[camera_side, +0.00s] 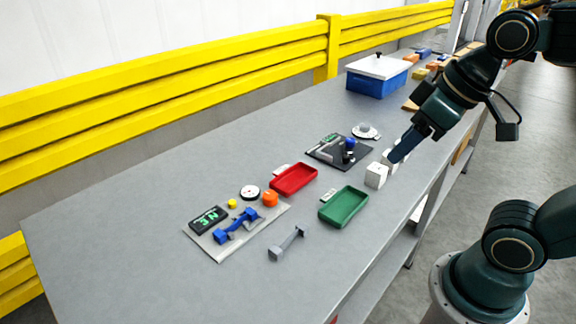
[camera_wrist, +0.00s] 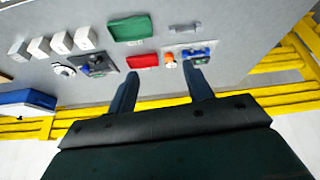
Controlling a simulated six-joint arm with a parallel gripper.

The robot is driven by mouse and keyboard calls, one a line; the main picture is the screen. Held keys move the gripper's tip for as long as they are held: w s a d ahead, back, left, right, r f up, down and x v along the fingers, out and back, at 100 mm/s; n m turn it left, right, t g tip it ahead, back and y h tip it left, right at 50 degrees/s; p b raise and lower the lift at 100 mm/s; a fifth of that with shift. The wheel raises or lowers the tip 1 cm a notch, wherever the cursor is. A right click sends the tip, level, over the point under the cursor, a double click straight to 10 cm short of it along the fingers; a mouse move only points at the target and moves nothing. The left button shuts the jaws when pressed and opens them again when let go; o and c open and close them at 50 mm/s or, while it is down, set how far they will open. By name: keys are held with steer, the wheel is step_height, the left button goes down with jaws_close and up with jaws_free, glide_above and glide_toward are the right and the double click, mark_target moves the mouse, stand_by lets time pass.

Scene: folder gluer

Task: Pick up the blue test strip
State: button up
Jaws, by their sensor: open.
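No blue piece in view is clearly a test strip. A small blue piece (camera_side: 424,52) lies among coloured blocks at the far end of the table, too small to identify. My gripper (camera_side: 398,156) is above the white blocks (camera_side: 376,175) near the table's right edge and hides part of them. In the wrist view my gripper (camera_wrist: 160,78) shows two dark blue fingers spread apart with nothing between them. The white blocks (camera_wrist: 61,43) also show at the upper left there.
A red tray (camera_side: 294,180) and a green tray (camera_side: 344,207) lie mid-table. A grey plate (camera_side: 220,252) carries a blue fixture, and a dark plate (camera_side: 325,155) carries another. A blue box (camera_side: 372,84) with a white lid stands behind. A yellow rail (camera_side: 180,90) runs behind the table.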

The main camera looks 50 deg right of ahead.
steer(key=w+a+n+g+y, duration=0.1)
steer(key=w+a+n, duration=0.15)
steer(key=w, duration=0.25)
steer(key=w+a+f+n+g, duration=0.1)
steer(key=w+a+n, duration=0.15)
steer(key=w, duration=0.35)
steer(key=w+a+n+g+y, duration=0.1)
steer(key=w+a+n, duration=0.1)
steer(key=w+n, duration=0.25)
steer(key=w+a+f+n+g+y, duration=0.1)
steer(key=w+a+f+n, duration=0.2)
steer(key=w+f, duration=0.3)
steer(key=w+a+f+n+g+y, duration=0.1)
steer(key=w+a+f+n, duration=0.2)
steer(key=w+f, duration=0.3)
steer(key=shift+w+a+n, duration=0.2)
steer(key=shift+w+n, duration=0.45)
steer(key=shift+w, duration=0.05)
steer(key=shift+f, duration=0.15)
glide_above(227, 231)
steer(key=f, duration=0.5)
steer(key=d+f, duration=0.1)
steer(key=f, duration=0.1)
steer(key=shift+f, duration=0.3)
steer(key=shift+a, duration=0.1)
steer(key=shift+f, duration=0.1)
